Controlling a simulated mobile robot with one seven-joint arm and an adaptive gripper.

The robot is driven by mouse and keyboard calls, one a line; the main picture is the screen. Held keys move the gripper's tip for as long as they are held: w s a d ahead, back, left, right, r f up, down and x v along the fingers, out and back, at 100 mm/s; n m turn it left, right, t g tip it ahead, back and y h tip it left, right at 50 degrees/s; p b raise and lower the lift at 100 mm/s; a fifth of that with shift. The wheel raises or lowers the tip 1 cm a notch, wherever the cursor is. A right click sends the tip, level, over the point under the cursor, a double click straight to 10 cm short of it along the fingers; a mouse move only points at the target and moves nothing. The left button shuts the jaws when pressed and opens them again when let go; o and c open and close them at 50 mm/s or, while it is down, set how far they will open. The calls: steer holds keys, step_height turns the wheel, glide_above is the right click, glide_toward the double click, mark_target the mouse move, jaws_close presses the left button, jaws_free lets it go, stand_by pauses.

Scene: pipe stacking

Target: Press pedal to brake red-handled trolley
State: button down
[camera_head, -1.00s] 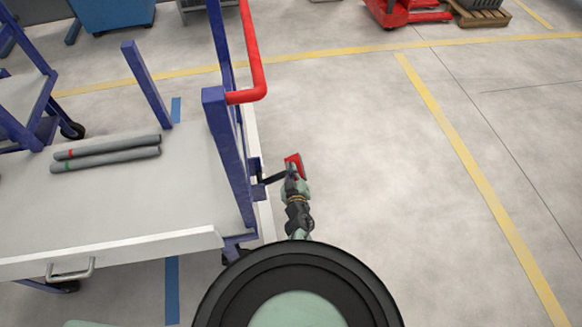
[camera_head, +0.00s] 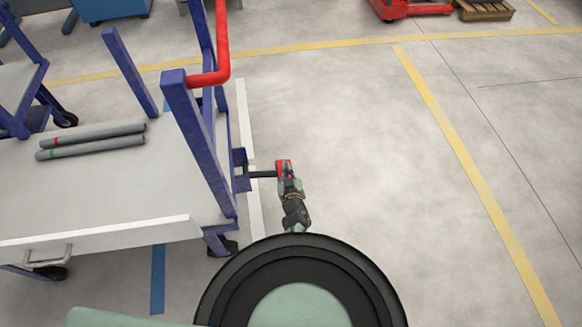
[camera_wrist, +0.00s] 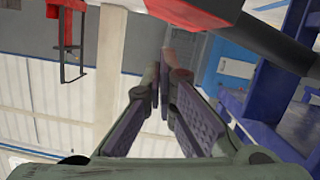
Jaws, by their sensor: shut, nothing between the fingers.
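The trolley has a red handle (camera_head: 222,50), a blue frame (camera_head: 190,130) and a pale deck (camera_head: 100,232); it fills the left of the head view. A red pedal (camera_head: 283,166) sits on a dark bar (camera_head: 262,174) sticking out from the trolley's right end. The bar looks about level. My gripper (camera_head: 289,181) is at the pedal, overlapping its near side; I cannot tell whether they touch. In the wrist view the gripper (camera_wrist: 163,75) is shut and empty, with the red pedal (camera_wrist: 195,10) and dark bar (camera_wrist: 275,45) close by at the top.
Two grey pipes (camera_head: 92,138) with red and green bands lie on the deck. Another blue-framed trolley (camera_head: 20,100) stands at the far left. A red pallet truck (camera_head: 410,8) and a wooden pallet (camera_head: 485,10) are at the back. The floor to the right is clear.

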steer(key=shift+w+d+f+b, duration=0.1)
steer(key=shift+d+f+b, duration=0.1)
steer(key=shift+f+b, duration=1)
steer(key=shift+f+p, duration=0.35)
steer(key=shift+f, duration=0.1)
